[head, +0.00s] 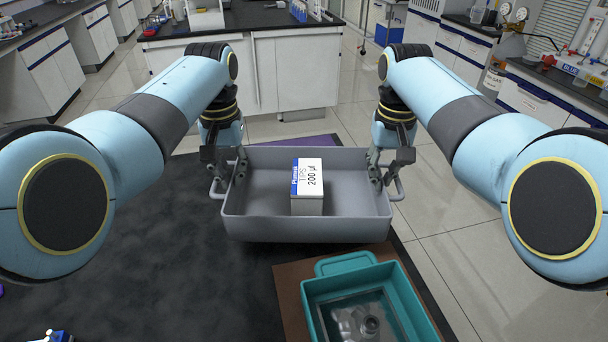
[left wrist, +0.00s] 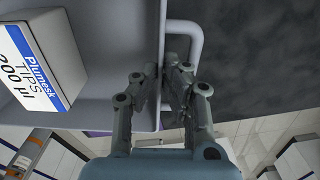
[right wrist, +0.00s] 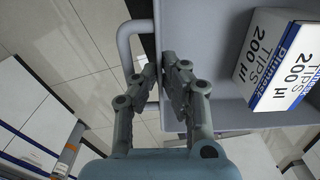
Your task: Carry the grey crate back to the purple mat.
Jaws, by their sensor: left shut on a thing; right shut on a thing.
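The grey crate (head: 260,215) is held up level between my two arms in the middle of the head view. A white and blue tips box (head: 309,185) stands inside it. My left gripper (head: 228,172) is shut on the crate's left side, by the handle; its fingers also show in the left wrist view (left wrist: 163,85). My right gripper (head: 388,172) is shut on the crate's right side, by the handle, as in the right wrist view (right wrist: 168,80). The purple mat (head: 312,141) shows as a strip behind the crate, and the crate hides most of it.
A teal crate (head: 345,265) with a clear item inside sits on a brown mat (head: 290,285) in front of the grey crate. The dark tabletop (head: 150,270) is mostly clear at left. A white lab bench (head: 290,75) stands beyond.

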